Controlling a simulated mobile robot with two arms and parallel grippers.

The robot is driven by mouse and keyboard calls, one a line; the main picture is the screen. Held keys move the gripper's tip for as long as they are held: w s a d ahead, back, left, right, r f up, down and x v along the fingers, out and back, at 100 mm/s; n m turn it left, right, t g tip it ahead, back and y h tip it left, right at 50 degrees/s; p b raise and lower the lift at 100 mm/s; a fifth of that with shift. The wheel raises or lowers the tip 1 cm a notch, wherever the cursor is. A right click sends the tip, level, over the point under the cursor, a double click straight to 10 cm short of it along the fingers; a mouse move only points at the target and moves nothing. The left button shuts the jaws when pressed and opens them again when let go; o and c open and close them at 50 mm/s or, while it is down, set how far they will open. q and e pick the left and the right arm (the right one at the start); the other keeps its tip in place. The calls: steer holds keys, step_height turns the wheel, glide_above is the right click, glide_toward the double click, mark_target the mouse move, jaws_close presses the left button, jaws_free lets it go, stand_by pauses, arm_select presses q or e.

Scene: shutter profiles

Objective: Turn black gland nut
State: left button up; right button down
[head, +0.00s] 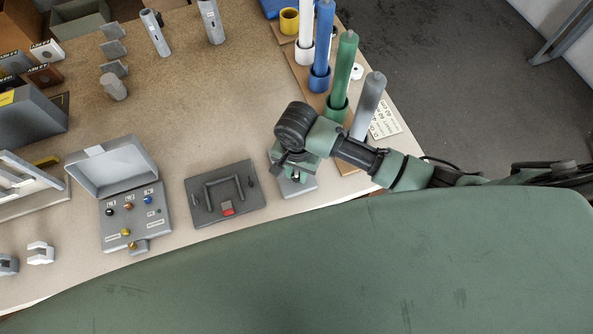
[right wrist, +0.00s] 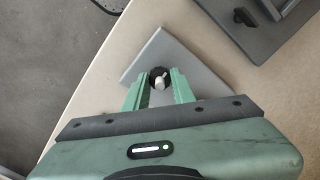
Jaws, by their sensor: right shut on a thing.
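The black gland nut (right wrist: 159,72) shows in the right wrist view as a dark ring around a pale stub, on a grey plate (right wrist: 188,58). My right gripper (right wrist: 160,84) has its green fingers on either side of the nut, shut on it. In the head view my right gripper (head: 292,172) is low over the same grey plate (head: 302,188) near the table's front edge, and it hides the nut there. My left gripper is not in view.
A dark grey fixture (head: 225,200) with a red block lies just left of the plate. An open grey box (head: 134,215) with small coloured knobs stands further left. Upright white, blue, green (head: 343,75) and grey (head: 369,105) tubes stand behind my right arm.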

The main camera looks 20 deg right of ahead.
steer(key=n, duration=0.3)
steer(key=shift+n, duration=0.4)
steer(key=n, duration=0.4)
steer(key=shift+n, duration=0.3)
steer(key=n, duration=0.3)
steer(key=shift+n, duration=0.3)
steer(key=n, duration=0.4)
steer(key=shift+n, duration=0.3)
steer(key=n, duration=0.3)
steer(key=shift+n, duration=0.3)
steer(key=n, duration=0.4)
steer(key=shift+w+n, duration=0.1)
steer(key=shift+n, duration=0.2)
steer(key=n, duration=0.4)
steer(key=shift+r+n, duration=0.1)
steer(key=shift+n, duration=2)
